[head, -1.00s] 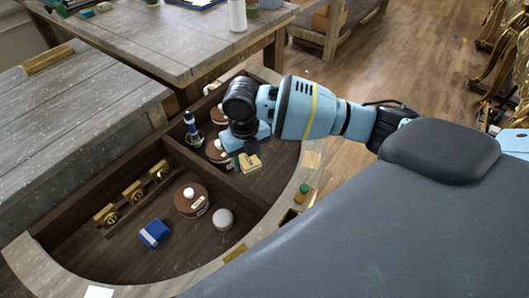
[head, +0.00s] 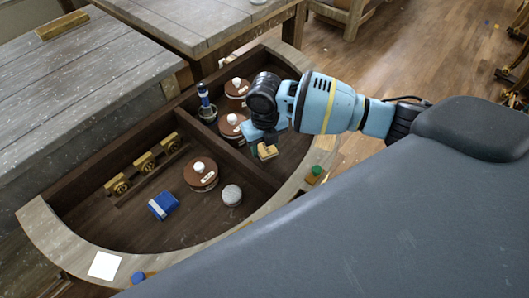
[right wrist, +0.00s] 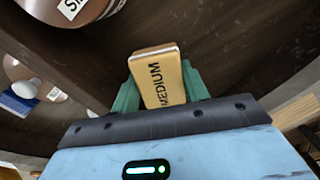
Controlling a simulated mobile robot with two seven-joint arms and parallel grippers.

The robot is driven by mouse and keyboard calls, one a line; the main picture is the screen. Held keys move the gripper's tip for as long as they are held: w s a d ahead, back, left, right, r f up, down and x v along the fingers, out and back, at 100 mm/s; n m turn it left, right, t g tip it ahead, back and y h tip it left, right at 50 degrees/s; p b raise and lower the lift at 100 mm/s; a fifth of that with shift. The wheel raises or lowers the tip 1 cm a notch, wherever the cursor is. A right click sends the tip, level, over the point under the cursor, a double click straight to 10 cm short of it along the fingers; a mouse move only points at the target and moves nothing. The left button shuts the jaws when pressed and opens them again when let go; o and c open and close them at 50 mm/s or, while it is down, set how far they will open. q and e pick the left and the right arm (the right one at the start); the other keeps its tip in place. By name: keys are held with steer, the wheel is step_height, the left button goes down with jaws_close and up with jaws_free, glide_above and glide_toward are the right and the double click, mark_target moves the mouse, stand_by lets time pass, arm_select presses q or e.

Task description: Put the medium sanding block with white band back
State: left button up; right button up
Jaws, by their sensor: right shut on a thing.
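The medium sanding block (head: 267,151) is tan. In the right wrist view the block (right wrist: 158,78) shows the word MEDIUM and a thin pale edge at its far end. My right gripper (head: 262,144) is shut on it, with green fingers on both sides in the right wrist view (right wrist: 157,92). It holds the block over the right compartment of the curved dark wooden tray (head: 52,232). I cannot tell whether the block touches the floor there. My left gripper is not in view.
A blue block with a white band (head: 163,206), a brown lidded pot (head: 201,177) and a grey-white round thing (head: 231,195) stand in the left compartment. Brass pieces (head: 144,163) line its back. A green-topped thing (head: 314,174) sits at the rim.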

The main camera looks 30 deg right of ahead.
mark_target(265, 153)
steer(key=shift+f, duration=1.85)
steer(key=shift+f, duration=0.2)
steer(key=o, duration=1)
steer(key=shift+o, duration=0.2)
steer(key=shift+r, duration=0.15)
step_height(265, 153, up, 12)
steer(key=shift+r+p, duration=0.1)
steer(key=shift+p, duration=0.3)
